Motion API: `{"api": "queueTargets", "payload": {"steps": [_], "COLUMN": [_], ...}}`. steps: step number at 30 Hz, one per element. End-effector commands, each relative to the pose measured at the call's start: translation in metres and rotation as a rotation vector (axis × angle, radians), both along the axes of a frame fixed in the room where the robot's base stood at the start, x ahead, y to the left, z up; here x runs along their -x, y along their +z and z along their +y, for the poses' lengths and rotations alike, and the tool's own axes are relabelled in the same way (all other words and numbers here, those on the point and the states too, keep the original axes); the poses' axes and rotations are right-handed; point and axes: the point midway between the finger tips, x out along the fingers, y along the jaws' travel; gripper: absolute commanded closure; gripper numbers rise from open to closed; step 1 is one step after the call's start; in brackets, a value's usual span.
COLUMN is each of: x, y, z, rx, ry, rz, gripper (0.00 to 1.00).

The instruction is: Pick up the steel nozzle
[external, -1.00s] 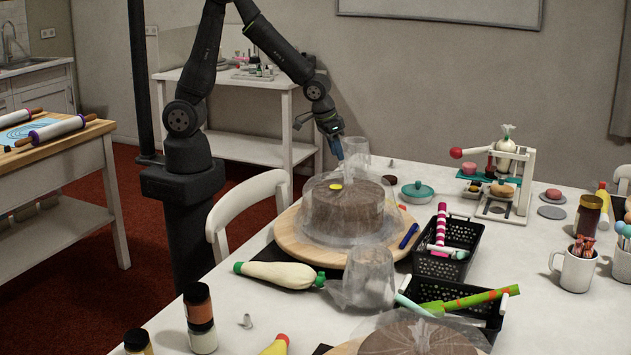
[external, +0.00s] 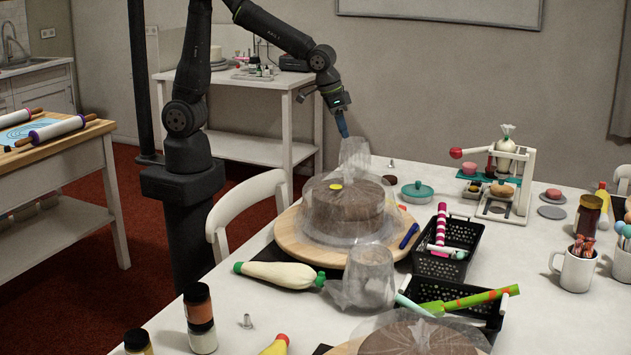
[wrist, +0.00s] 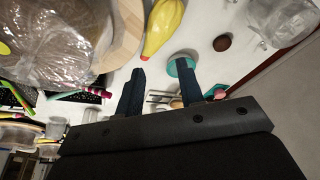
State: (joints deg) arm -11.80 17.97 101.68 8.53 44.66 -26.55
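A small steel nozzle (external: 247,321) stands on the table at the front left, beside the dark-lidded jar. A second small silver piece (external: 391,163), nozzle-like in shape, stands at the far side of the table, right of my gripper. My gripper (external: 342,125) hangs above the far edge of the table, behind the covered cake and over a clear plastic wrap (external: 354,152). In the wrist view its two dark blue fingers (wrist: 160,78) are apart with nothing seen held between them. I cannot make out either nozzle in the wrist view.
A film-covered cake on a wooden turntable (external: 290,240) fills the middle. A cream piping bag (external: 283,274), black baskets (external: 465,238), a teal lidded dish (external: 417,192) and a white press stand (external: 517,200) surround it. The wrist view shows a yellow bag (wrist: 163,28).

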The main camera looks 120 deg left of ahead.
Motion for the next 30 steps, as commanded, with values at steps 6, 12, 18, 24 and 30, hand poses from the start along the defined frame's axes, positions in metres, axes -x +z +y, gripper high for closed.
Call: {"api": "queueTargets", "payload": {"steps": [6, 12, 18, 24, 30], "x": [-0.002, -0.002, -0.002, -0.003, -0.034], "y": [0.0, 0.0, 0.001, 0.039, 0.051], "z": [-0.003, -0.003, -0.003, -0.002, -0.062], "rx": [0.0, 0.0, 0.0, -0.002, 0.001], "ry": [-0.009, -0.007, -0.007, -0.007, -0.187], "rz": [0.0, 0.0, 0.0, -0.008, -0.006], "gripper": [0.66, 0.61, 0.61, 0.61, 0.61]}}
